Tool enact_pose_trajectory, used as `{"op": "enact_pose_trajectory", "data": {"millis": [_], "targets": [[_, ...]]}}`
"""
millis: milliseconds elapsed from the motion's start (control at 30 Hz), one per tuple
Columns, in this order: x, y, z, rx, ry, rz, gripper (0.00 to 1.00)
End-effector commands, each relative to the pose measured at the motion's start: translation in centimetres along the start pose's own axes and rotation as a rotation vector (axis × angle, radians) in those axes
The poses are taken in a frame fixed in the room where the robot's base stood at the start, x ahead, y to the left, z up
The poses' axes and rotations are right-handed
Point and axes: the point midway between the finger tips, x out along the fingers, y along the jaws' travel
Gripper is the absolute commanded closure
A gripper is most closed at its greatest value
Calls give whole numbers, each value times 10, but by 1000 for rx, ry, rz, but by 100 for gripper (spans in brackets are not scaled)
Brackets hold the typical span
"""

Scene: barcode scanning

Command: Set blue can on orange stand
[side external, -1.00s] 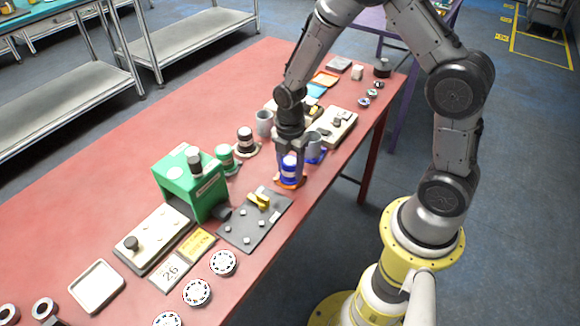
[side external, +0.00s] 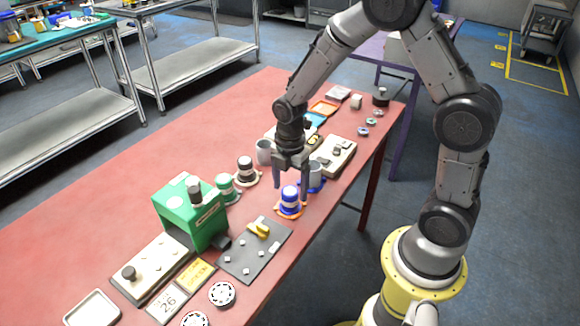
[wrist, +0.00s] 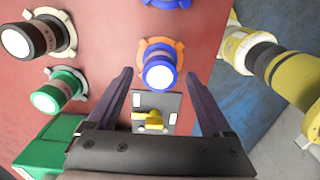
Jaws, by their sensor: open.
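The blue can (side external: 290,196), with a white band and white top, stands upright on the orange stand (side external: 283,212) near the table's front edge. In the wrist view the can (wrist: 159,72) sits inside the ring of the orange stand (wrist: 180,48). My gripper (side external: 290,184) is open and empty, pointing down above the can. Its fingers (wrist: 159,76) are spread to either side of the can in the wrist view, apart from it.
A blue stand (wrist: 170,3) is just behind. The green can (side external: 228,189) and the dark can (side external: 246,169) stand on their own stands to the left. A green box (side external: 190,212) and a dark plate with a yellow part (side external: 258,228) are nearer. The table's left side is clear.

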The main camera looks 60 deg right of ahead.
Motion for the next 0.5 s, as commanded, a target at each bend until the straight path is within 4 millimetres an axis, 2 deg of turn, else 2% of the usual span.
{"op": "enact_pose_trajectory", "data": {"millis": [33,200,300,500], "targets": [[-13,1,0,0,-1,8,16],[-47,1,0,0,0,6,16],[-62,1,0,0,0,5,16],[-80,0,0,5,0,4,16]]}}
